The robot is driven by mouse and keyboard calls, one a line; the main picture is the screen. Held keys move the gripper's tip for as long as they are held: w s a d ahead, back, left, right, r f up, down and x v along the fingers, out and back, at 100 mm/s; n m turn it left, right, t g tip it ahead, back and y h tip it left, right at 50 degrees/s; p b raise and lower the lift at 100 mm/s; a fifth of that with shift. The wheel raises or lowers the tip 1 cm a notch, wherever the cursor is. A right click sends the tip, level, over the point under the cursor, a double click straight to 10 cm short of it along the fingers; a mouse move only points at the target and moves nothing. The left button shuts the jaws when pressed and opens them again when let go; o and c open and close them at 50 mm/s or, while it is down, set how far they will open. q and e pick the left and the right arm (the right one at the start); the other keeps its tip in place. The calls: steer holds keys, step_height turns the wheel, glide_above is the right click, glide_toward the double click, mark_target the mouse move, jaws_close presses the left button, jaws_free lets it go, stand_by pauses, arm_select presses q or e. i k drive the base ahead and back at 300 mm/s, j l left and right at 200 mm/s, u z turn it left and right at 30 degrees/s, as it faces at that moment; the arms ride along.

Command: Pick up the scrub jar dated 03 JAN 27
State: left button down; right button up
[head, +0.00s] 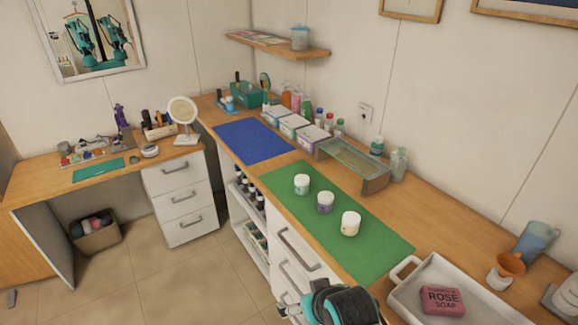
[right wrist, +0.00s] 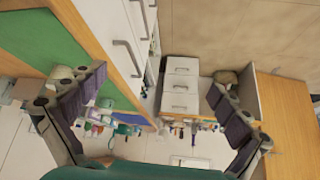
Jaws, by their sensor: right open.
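Three small white-lidded jars stand upright on the green mat (head: 385,243) in the head view: a far jar (head: 302,184) with a greenish label, a middle jar (head: 325,202) with a purplish label, and a near jar (head: 350,223) with a pale label. Their dates are too small to read. My right gripper (right wrist: 158,82) is open and empty in the right wrist view, its two dark-padded fingers wide apart. Part of my arm shows at the bottom edge of the head view, in front of the counter and apart from the jars. My left gripper is not in view.
A white tray (head: 403,291) with a pink soap box (head: 442,299) stands at the near right. A blue mat (head: 252,141), white boxes and bottles line the counter behind. A glass-topped stand (head: 352,160) is close behind the green mat. The mat around the jars is clear.

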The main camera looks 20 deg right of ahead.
mark_target(325, 199)
steer(key=z, duration=1.85)
steer(key=i+j+z, duration=0.15)
steer(key=j+z, duration=0.7)
steer(key=j, duration=0.15)
steer(key=j+z, duration=0.4)
steer(key=j, duration=0.5)
